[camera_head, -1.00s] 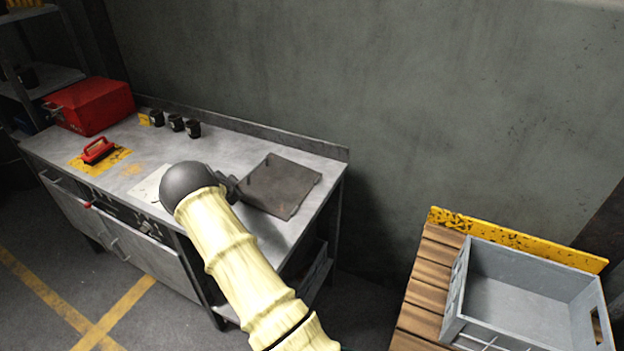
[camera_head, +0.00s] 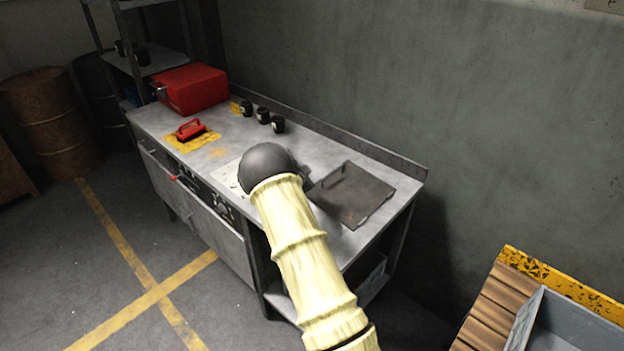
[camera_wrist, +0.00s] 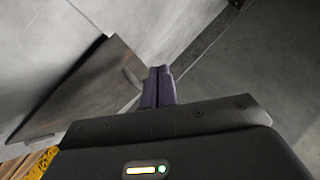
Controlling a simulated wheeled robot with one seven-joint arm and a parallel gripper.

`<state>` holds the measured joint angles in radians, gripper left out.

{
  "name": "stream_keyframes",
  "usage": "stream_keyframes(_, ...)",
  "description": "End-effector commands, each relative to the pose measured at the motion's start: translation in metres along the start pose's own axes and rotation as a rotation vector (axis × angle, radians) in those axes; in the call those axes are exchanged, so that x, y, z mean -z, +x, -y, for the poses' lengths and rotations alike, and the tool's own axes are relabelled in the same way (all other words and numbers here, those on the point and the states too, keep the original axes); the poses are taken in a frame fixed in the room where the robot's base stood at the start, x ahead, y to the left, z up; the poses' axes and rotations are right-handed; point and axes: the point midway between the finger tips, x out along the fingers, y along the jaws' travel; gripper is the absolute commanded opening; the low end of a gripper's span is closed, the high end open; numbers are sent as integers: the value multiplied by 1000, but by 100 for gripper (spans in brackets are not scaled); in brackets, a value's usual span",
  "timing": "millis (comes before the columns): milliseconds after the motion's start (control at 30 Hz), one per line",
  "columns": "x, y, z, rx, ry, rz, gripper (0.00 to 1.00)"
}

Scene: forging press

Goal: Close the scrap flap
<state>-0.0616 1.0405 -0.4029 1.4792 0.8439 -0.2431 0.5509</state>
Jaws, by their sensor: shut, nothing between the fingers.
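The scrap flap (camera_head: 356,196) is a dark grey square plate at the right end of the metal bench. It lies flat or nearly flat over the bench top; I cannot tell whether it sits fully flush. A small bar handle stands near its far left edge. The flap also shows on the left in the wrist view (camera_wrist: 85,95). My gripper (camera_wrist: 158,72) is shut and empty, its fingertips just right of the handle in that view. I cannot tell whether they touch the flap. In the head view my dark wrist hides most of the gripper, just left of the flap.
The bench (camera_head: 225,150) carries a red toolbox (camera_head: 192,88), a red-handled tool (camera_head: 190,130) on a yellow patch and three dark cups (camera_head: 263,115). A wall runs behind. A grey crate (camera_head: 575,330) on wooden slats stands at lower right. Open floor lies left.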

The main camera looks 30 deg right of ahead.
Motion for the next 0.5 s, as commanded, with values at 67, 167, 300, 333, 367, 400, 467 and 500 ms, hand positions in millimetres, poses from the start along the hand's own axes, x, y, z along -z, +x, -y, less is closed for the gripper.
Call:
stream_keyframes(67, -5, -15, 5, 3, 0, 3, 0)
stream_keyframes(167, -5, -33, 11, 1, 1, 1, 0)
stream_keyframes(300, -4, -58, 20, 0, 3, -1, 0)
stream_keyframes(333, -5, -62, 21, -1, 1, 0, 0)
stream_keyframes(367, -5, -65, 22, -2, 2, -1, 0)
stream_keyframes(400, -5, -69, 24, -2, 2, -2, 0)
stream_keyframes(467, -5, -74, 26, -2, 2, -2, 0)
stream_keyframes(500, -5, -76, 26, -3, 2, -2, 0)
